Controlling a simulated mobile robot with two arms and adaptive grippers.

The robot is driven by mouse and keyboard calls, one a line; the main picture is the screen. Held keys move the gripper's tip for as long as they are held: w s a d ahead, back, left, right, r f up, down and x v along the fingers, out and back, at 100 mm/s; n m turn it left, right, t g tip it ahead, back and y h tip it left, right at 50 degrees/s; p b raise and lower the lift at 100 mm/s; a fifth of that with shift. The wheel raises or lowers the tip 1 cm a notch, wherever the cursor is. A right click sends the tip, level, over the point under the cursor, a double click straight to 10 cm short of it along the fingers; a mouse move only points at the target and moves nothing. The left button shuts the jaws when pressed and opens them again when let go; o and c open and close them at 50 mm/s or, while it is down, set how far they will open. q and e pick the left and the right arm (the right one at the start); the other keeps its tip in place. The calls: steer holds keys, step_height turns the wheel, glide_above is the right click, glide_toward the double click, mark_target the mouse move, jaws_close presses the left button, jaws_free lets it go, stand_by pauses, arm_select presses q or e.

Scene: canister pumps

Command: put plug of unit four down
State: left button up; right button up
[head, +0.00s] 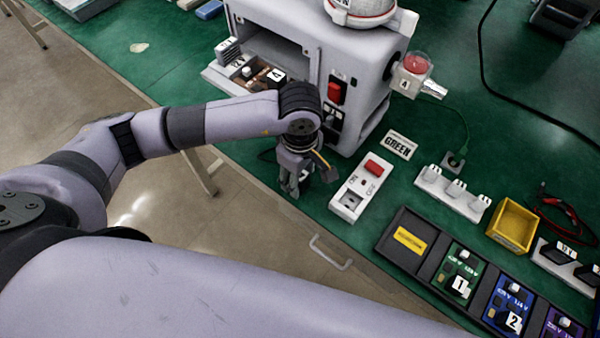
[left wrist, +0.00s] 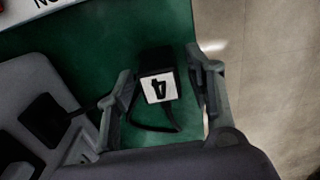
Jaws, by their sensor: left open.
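The plug of unit four is a black block (left wrist: 157,66) with a white label reading 4, seen in the left wrist view. It sits on the green table top close to the edge, and a black cord curls below it. My left gripper (left wrist: 161,72) is open, with one finger on each side of the plug and visible gaps between them. In the head view my left gripper (head: 292,188) points down at the table's front edge, in front of the grey unit (head: 365,128); the plug is mostly hidden there. My right gripper is not in view.
A white switched socket box (head: 347,201) with a red switch lies right of the gripper. A GREEN sign (head: 399,144), a white power strip (head: 452,193), a yellow bin (head: 512,225) and a dark module rack (head: 402,262) stand farther right. Bare floor lies beyond the table edge.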

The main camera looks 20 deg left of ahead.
arm_select(q)
steer(key=shift+r, duration=0.25)
steer(key=shift+w+r, duration=0.1)
steer(key=shift+r, duration=0.25)
step_height(320, 180, up, 11)
steer(key=b, duration=0.1)
steer(key=shift+b, duration=0.3)
